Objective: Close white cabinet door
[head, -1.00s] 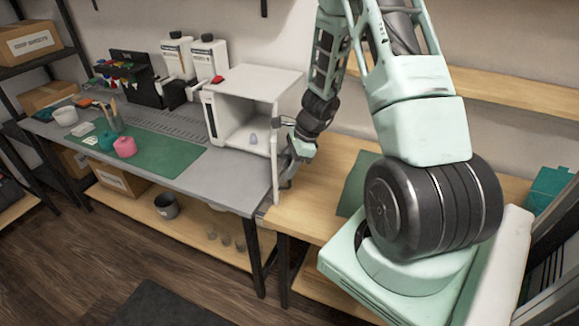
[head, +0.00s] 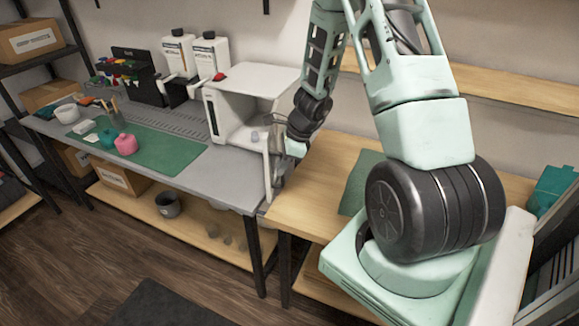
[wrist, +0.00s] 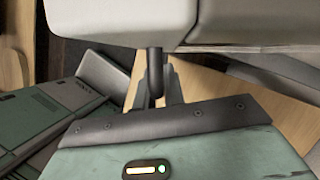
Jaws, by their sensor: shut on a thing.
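The white cabinet (head: 262,82) stands on the grey workbench in the head view with its front open. Its white door (head: 268,172) stands swung out at the right side and shows nearly edge-on. In the wrist view the door panel (wrist: 120,22) fills the top, with a dark handle (wrist: 155,70) standing out from it. My gripper (wrist: 156,92) is shut on this handle. In the head view my gripper (head: 276,160) is at the door's right side, and its fingertips are partly hidden. A small grey object (head: 255,136) shows inside the cabinet.
Two white bottles (head: 209,55) and a black rack (head: 128,68) stand left of the cabinet. A green mat (head: 170,152) with a pink container (head: 126,145) lies farther left. A wooden table (head: 325,185) adjoins the bench on the right. The bench before the cabinet looks clear.

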